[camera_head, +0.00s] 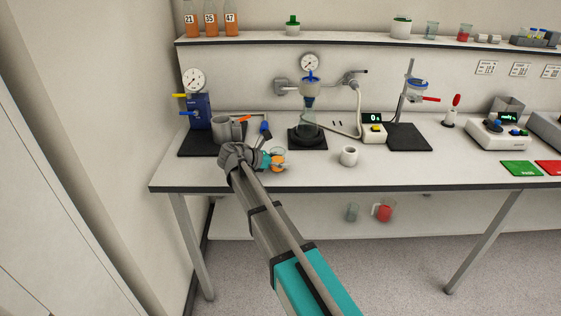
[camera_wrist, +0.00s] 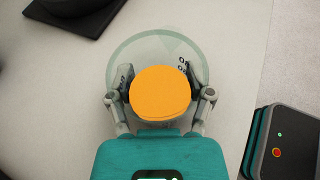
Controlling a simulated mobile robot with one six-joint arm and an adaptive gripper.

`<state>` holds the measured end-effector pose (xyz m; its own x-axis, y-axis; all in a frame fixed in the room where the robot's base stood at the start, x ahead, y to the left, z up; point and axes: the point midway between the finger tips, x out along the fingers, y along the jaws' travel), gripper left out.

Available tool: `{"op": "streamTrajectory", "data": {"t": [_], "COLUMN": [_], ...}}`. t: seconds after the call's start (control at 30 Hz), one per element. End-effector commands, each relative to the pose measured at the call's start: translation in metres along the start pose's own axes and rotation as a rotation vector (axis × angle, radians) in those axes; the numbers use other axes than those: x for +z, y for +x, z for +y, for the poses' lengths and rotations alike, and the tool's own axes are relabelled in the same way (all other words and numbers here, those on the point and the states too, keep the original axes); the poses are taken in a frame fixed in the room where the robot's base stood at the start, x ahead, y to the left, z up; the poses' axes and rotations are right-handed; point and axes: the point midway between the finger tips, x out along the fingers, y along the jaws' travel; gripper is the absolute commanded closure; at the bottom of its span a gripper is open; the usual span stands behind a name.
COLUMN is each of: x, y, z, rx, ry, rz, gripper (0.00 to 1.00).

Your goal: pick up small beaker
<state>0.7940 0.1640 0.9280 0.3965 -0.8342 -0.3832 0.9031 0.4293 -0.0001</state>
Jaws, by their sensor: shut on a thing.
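A small clear glass beaker (camera_head: 278,153) with orange juice in it stands near the front edge of the bench, left of centre. My gripper (camera_head: 272,160) is at the beaker in the head view. In the wrist view the fingers of my gripper (camera_wrist: 160,88) are on both sides of the beaker, shut on it. The beaker looks upright; whether its base touches the bench cannot be told.
A white cup (camera_head: 349,156) stands to the right on the bench (camera_head: 430,170). A black-based filter stand (camera_head: 307,138) is behind. Orange bottles (camera_head: 210,20) stand on the upper shelf.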

Motion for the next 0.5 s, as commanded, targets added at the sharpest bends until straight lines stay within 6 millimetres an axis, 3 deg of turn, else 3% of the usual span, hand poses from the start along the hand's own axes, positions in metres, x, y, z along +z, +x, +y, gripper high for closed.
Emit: {"op": "streamTrajectory", "data": {"t": [0.5], "x": [0.014], "y": [-0.006], "z": [0.0], "rx": [0.0], "ry": [0.0], "rz": [-0.001], "gripper": [0.84]}}
